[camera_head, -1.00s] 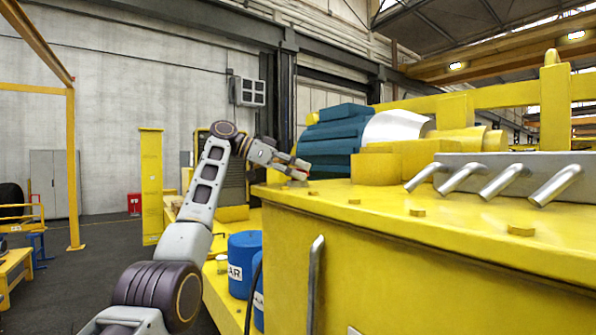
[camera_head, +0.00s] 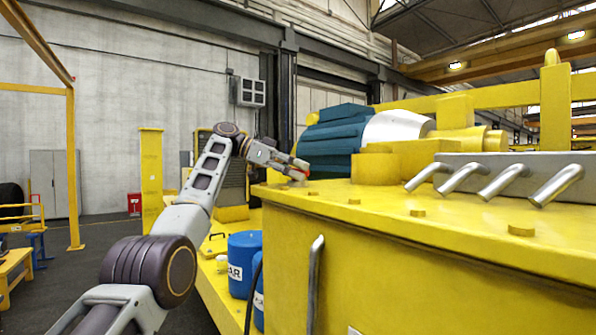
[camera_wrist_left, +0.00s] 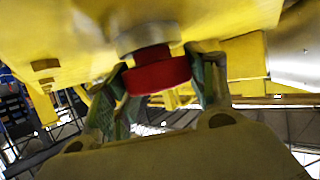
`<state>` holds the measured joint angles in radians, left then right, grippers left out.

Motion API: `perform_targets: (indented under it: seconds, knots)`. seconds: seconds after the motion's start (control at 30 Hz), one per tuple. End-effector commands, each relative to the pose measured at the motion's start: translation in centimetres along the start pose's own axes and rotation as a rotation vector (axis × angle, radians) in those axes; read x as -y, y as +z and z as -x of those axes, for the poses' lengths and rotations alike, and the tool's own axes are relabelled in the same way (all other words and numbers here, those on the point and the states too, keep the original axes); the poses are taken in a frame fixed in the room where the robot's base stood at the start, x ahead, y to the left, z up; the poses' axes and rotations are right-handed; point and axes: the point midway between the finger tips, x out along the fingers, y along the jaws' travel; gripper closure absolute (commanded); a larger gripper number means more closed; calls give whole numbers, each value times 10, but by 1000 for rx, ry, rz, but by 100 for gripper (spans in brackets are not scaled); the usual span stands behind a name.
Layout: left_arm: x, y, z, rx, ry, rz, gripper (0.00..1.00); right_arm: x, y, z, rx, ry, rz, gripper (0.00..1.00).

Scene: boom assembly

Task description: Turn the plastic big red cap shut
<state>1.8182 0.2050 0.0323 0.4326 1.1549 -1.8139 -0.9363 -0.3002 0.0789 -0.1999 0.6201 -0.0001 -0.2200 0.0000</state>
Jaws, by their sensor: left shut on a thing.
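The big red cap (camera_wrist_left: 158,76) sits against a round grey neck (camera_wrist_left: 148,38) on a yellow surface in the left wrist view. My left gripper (camera_wrist_left: 160,82) has its two fingers on either side of the cap and is shut on it. In the head view, the left gripper (camera_head: 297,170) is at the far left corner of the yellow housing, with a bit of the red cap (camera_head: 304,166) showing at its tip. The neck is hidden there. My right gripper is not in view.
The yellow housing (camera_head: 400,260) fills the right side, with bent metal pipes (camera_head: 480,180) and several bolts on top. A teal motor (camera_head: 335,130) stands behind. Blue drums (camera_head: 243,255) stand left of the housing, below my left arm.

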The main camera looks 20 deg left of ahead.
Motion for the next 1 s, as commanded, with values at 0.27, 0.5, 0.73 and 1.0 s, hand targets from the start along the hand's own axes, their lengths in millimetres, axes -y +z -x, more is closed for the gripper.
perform_targets:
  seconds: [0.27,0.5,0.73,1.0]
  knots:
    - [0,-2,2,-5,8,-8,68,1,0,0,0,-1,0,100]
    - [0,-3,2,-4,9,-9,68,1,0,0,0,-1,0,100]
    - [0,-3,2,-4,9,-9,41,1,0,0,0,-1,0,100]
    - [0,-1,1,-2,11,-7,25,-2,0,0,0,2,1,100]
